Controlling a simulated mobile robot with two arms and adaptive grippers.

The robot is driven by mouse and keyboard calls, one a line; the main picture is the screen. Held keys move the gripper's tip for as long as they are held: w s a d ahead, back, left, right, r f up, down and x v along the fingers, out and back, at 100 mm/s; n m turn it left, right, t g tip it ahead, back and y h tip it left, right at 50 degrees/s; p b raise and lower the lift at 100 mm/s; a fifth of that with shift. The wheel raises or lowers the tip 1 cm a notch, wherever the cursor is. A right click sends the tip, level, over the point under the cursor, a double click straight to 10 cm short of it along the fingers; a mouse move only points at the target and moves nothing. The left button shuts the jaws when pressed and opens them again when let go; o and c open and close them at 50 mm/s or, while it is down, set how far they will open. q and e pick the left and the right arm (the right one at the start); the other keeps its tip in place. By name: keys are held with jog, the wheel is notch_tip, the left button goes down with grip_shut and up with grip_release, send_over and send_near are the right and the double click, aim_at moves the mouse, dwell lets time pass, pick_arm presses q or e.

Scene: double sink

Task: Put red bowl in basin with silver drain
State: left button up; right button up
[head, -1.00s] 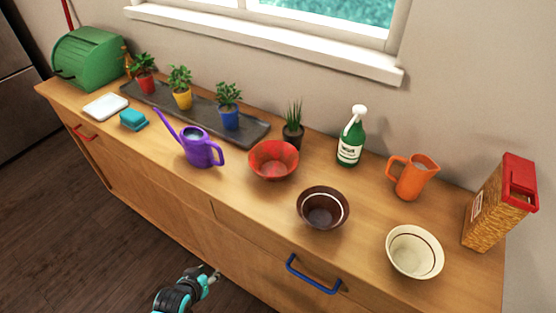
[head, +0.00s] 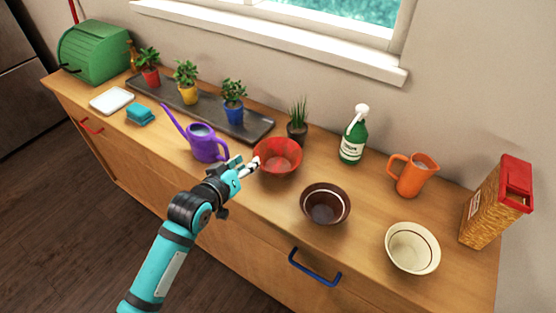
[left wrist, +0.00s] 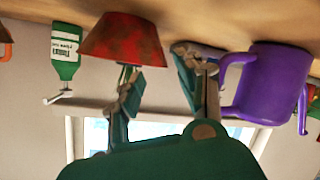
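The red bowl (head: 278,157) stands upright on the wooden counter, between the purple watering can and the dark brown bowl. It also shows upside down in the left wrist view (left wrist: 122,38). My left gripper (head: 248,167) is at the bowl's left side, near its rim. My right gripper is out of view. No basin or silver drain shows.
The purple watering can (head: 205,143) is close to the left of the gripper. The brown bowl (head: 325,203) and cream bowl (head: 412,247) stand to the right. A tray (head: 255,128) with potted plants, a green spray bottle (head: 353,136) and orange jug (head: 412,174) are behind.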

aim_at(260, 154)
pick_arm(q)
jog(key=x, duration=0.8)
jog(key=shift+d+f+p, duration=0.15)
jog(key=shift+d+p, duration=0.05)
jog(key=shift+p, duration=0.2)
grip_shut()
